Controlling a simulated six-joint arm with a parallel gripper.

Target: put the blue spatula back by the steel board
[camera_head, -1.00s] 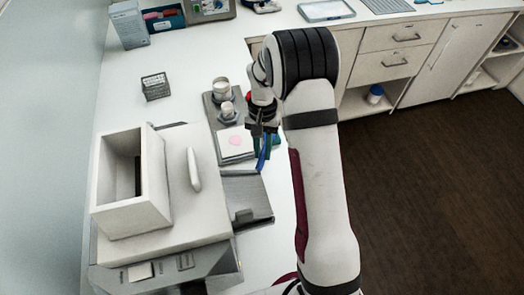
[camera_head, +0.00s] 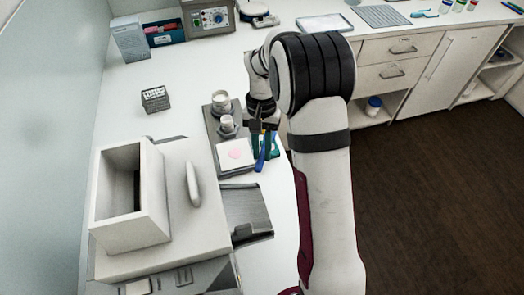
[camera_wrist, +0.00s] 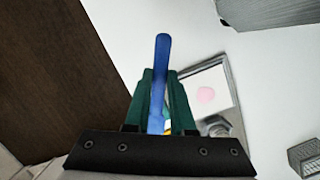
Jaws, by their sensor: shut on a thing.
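The blue spatula (camera_head: 261,158) is held in my gripper (camera_head: 264,135), just right of the steel board (camera_head: 211,131). In the wrist view, the spatula (camera_wrist: 162,65) stands out between the green fingers of my gripper (camera_wrist: 161,80), which are shut on it. The steel board (camera_wrist: 238,98) is to the right of the spatula there. The board bears two small jars (camera_head: 221,102) and a white tile (camera_head: 235,153) with a pink dab. I cannot tell whether the spatula touches the counter.
A white mill (camera_head: 160,210) with an open square hopper stands in front left, with a grey tray (camera_head: 246,211) beside it. A small dark rack (camera_head: 155,99) is behind. The counter's edge (camera_wrist: 100,60) and dark floor lie close to my gripper.

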